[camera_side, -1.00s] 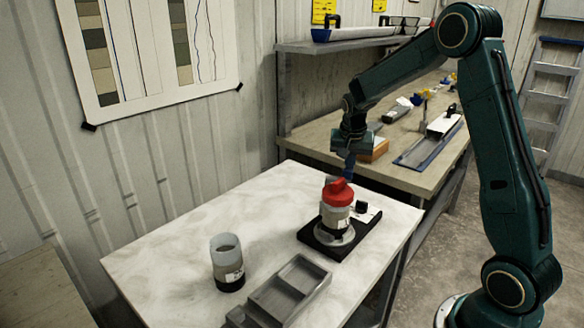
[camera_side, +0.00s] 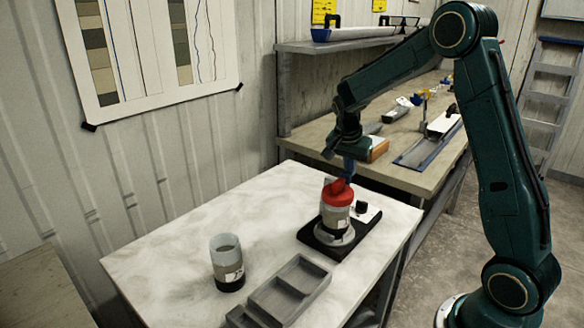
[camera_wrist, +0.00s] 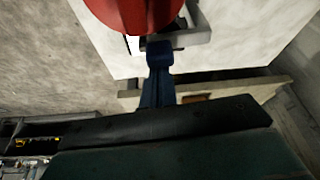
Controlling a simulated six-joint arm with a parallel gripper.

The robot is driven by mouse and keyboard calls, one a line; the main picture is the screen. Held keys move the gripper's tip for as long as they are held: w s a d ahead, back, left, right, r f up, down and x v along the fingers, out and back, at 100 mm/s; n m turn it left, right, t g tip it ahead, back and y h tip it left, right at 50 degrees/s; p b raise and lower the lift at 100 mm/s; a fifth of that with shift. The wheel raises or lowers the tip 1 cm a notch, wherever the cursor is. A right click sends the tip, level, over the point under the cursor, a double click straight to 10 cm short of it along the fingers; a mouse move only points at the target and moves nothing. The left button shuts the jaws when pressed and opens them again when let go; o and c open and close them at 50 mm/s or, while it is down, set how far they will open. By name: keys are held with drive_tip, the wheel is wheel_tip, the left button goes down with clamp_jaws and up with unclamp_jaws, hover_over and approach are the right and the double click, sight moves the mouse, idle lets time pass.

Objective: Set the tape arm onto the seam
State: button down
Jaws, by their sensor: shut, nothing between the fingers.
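A liner (camera_side: 335,217) stands upright on a black base (camera_side: 318,243), with a red part (camera_side: 334,193) over its top. The red part also fills the top of the wrist view (camera_wrist: 135,12). I cannot tell for sure which piece is the tape arm; the seam is not visible. My gripper (camera_side: 348,176) is shut and empty, its blue fingers pointing down just behind and above the red part. In the wrist view the fingertips (camera_wrist: 163,46) are close to the red part and a grey bracket (camera_wrist: 199,25); contact cannot be told.
A second, open-topped liner (camera_side: 228,262) stands on the pale table (camera_side: 180,245). A grey sectioned tray (camera_side: 290,286) lies at the table's front. A wooden bench (camera_side: 400,176) with tools is behind. The table's left side is clear.

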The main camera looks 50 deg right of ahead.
idle(0.3)
drive_tip(key=d, duration=0.4)
drive_tip(key=v, duration=1)
drive_tip(key=shift+w, duration=0.25)
drive_tip(key=shift+r, duration=0.1)
